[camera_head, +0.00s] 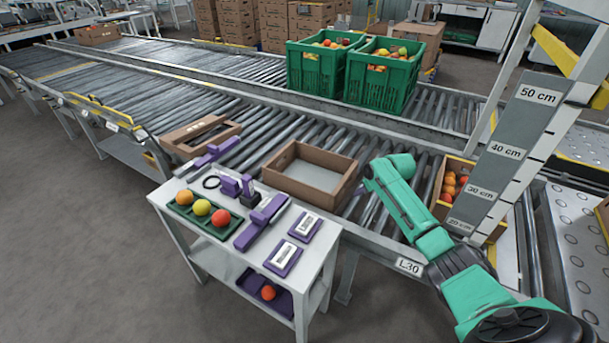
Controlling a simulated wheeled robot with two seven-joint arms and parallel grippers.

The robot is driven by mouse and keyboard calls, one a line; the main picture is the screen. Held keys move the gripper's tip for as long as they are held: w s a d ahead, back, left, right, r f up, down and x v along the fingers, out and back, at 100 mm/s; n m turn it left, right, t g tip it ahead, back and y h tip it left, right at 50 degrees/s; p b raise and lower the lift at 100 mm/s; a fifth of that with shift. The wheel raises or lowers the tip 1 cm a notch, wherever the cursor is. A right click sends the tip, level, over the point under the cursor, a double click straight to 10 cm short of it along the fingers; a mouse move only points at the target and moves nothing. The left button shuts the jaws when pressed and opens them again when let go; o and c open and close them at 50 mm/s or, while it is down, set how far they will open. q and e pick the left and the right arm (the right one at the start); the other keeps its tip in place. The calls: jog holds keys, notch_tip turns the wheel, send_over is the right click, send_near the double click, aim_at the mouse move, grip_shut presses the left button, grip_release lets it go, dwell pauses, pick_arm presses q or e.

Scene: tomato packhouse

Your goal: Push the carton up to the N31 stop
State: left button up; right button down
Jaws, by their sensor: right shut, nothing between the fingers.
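An open, empty brown carton (298,192) sits on the roller conveyor, in the middle of the view. My right gripper (361,189) is at the end of the green arm reaching in from the lower right. It is shut, close to the carton's right side; I cannot tell whether it touches. No N31 marking can be read; a plate marked L30 (409,266) is on the conveyor's near rail. My left gripper is not in view.
A brown carton of tomatoes (442,209) is right of my arm, beside a centimetre scale board (513,125). Another brown carton (183,151) lies left on the rollers. Green crates (378,93) stand behind. A white table (318,252) with purple tools and fruit stands in front.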

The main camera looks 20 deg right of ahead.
aim_at(346, 182)
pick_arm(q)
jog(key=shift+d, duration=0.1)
pick_arm(e)
jog(key=shift+w, duration=0.1)
jog(key=shift+w+a, duration=0.1)
jog(key=shift+w+a+b, duration=0.5)
jog(key=shift+w+b, duration=0.15)
jog(key=shift+w, duration=0.15)
jog(key=shift+w+a+b, duration=0.5)
jog(key=shift+w+b, duration=0.2)
jog(key=shift+w, duration=0.05)
jog(key=shift+w+a+b, duration=0.5)
jog(key=shift+w+b, duration=0.15)
jog(key=shift+w, duration=0.15)
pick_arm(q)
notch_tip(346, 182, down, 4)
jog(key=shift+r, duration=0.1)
